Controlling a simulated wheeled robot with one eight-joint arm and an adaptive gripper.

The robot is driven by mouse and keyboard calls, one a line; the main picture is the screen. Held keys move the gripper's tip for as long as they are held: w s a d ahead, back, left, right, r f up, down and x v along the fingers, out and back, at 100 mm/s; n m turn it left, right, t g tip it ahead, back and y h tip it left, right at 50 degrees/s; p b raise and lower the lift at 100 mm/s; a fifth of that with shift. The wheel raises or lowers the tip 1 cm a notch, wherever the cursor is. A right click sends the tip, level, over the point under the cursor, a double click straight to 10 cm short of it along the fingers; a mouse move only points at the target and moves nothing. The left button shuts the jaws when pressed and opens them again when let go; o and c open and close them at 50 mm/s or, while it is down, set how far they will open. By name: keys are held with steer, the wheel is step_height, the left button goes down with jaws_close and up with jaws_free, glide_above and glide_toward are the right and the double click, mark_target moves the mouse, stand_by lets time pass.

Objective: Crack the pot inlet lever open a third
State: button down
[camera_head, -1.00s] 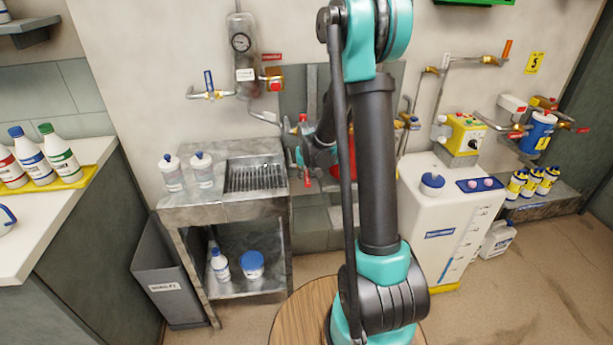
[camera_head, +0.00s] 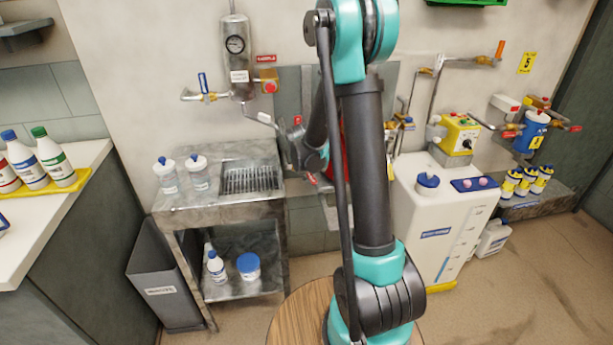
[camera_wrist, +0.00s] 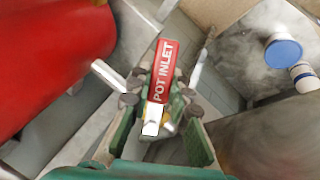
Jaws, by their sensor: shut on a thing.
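The pot inlet lever (camera_wrist: 161,72) is a red bar with white "POT INLET" lettering and a pale end, seen close up in the wrist view. It stands slightly tilted between the two fingers of my gripper (camera_wrist: 160,98), which is shut on it. The valve body under the lever is mostly hidden; only a bit of yellow metal shows beside its lower end.
A large red pot (camera_wrist: 45,60) is close on the left in the wrist view. A steel sink table (camera_head: 195,212) stands left of my arm, and a white tank (camera_head: 424,205) stands right. A blue-lidded tub (camera_wrist: 283,52) sits on the lower shelf.

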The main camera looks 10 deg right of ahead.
steer(key=shift+d+n, duration=0.1)
steer(key=shift+n, duration=0.2)
steer(key=c, duration=1.4)
jaws_free()
steer(key=shift+o, duration=0.2)
steer(key=v, duration=1.2)
steer(key=shift+s, duration=0.15)
steer(key=s+d+f+m+y, duration=0.1)
steer(key=s+f+m, duration=0.1)
steer(key=s, duration=1.1)
steer(key=s+d+f+m+y, duration=0.1)
steer(key=s+d+f+m, duration=0.1)
steer(key=s, duration=1)
step_height(320, 180, down, 2)
steer(key=shift+s+d+f+m+g, duration=0.1)
steer(key=shift+s+d+m+g, duration=0.25)
steer(key=shift+m, duration=0.45)
